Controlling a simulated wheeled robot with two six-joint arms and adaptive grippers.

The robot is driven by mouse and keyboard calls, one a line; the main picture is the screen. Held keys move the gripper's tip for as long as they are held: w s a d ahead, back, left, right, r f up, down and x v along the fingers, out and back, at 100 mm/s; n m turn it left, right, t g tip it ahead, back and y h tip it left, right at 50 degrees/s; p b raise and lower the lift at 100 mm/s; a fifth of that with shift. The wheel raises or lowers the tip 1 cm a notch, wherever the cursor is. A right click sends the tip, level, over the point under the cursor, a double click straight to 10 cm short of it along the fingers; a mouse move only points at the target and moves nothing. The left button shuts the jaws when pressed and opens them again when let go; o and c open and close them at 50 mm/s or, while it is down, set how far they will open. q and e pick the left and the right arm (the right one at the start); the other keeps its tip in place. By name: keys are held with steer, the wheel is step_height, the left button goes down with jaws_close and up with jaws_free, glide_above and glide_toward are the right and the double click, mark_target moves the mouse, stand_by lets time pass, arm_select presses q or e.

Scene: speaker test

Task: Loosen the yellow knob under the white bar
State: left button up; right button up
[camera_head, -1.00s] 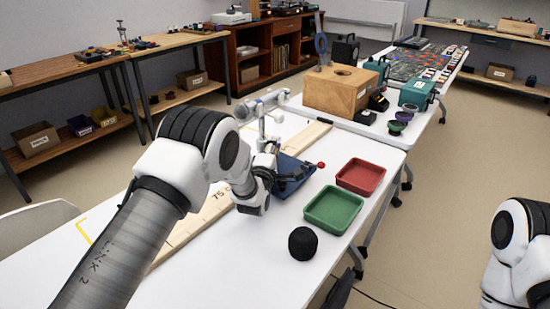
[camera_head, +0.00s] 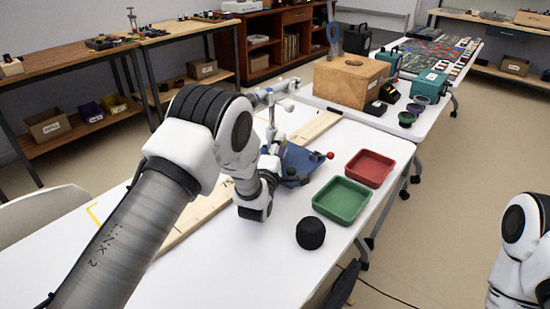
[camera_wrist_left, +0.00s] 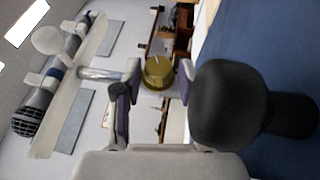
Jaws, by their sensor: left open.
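The yellow knob (camera_wrist_left: 158,73) shows in the left wrist view between the two fingers of my left gripper (camera_wrist_left: 158,82). The fingers stand on either side of it, open; whether either touches it I cannot tell. The white bar (camera_head: 275,91) tops a stand on the bench in the head view; a pale bar (camera_wrist_left: 75,72) with a grey mesh-ended cylinder beside it shows at the left of the wrist view. In the head view my left gripper is at the stand, its fingertips largely hidden. My right gripper is out of view; only part of that arm shows.
The stand's blue base (camera_head: 302,162) has a red-tipped lever. A red tray (camera_head: 369,168), a green tray (camera_head: 341,201) and a black ball-like thing (camera_head: 310,233) lie to its right. A large dark rounded part (camera_wrist_left: 230,105) is close beside the fingers.

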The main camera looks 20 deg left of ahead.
arm_select(q)
steer(key=s, duration=0.4)
steer(key=s+f, duration=0.1)
steer(key=s, duration=0.2)
steer(key=shift+s, duration=0.1)
